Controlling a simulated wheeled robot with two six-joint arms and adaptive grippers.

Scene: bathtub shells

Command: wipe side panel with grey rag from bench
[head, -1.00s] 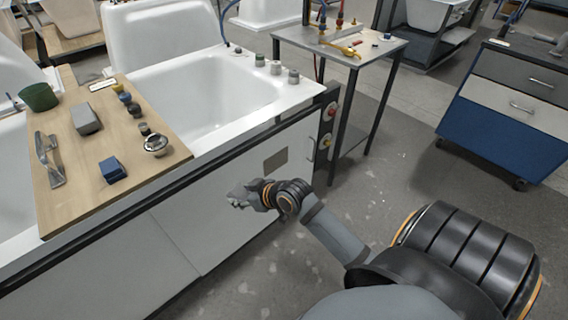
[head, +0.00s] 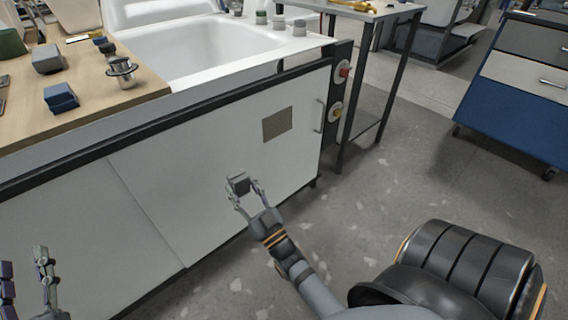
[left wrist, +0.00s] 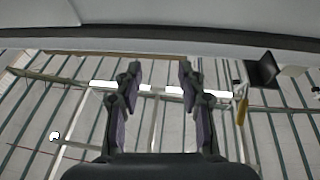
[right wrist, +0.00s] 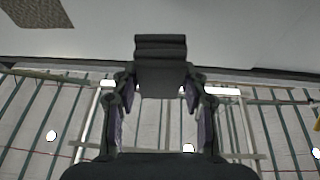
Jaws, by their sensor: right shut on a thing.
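My right gripper (head: 243,192) is shut on a dark grey folded piece, the grey rag (right wrist: 160,50), which also shows in the head view (head: 239,184). It is in front of the white side panel (head: 215,150) of the tub unit, below and left of a grey-brown patch (head: 277,125). The patch also shows in the right wrist view (right wrist: 38,12). I cannot tell whether the rag touches the panel. My left gripper (head: 25,268) is open and empty, low at the left in front of the panel. Its spread fingers show in the left wrist view (left wrist: 158,75).
A wooden board (head: 110,108) across the tub holds a grey block (head: 47,58), a blue block (head: 61,97) and a metal fitting (head: 122,72). A control strip with red and yellow buttons (head: 339,90) edges the panel's right. Floor in front is clear.

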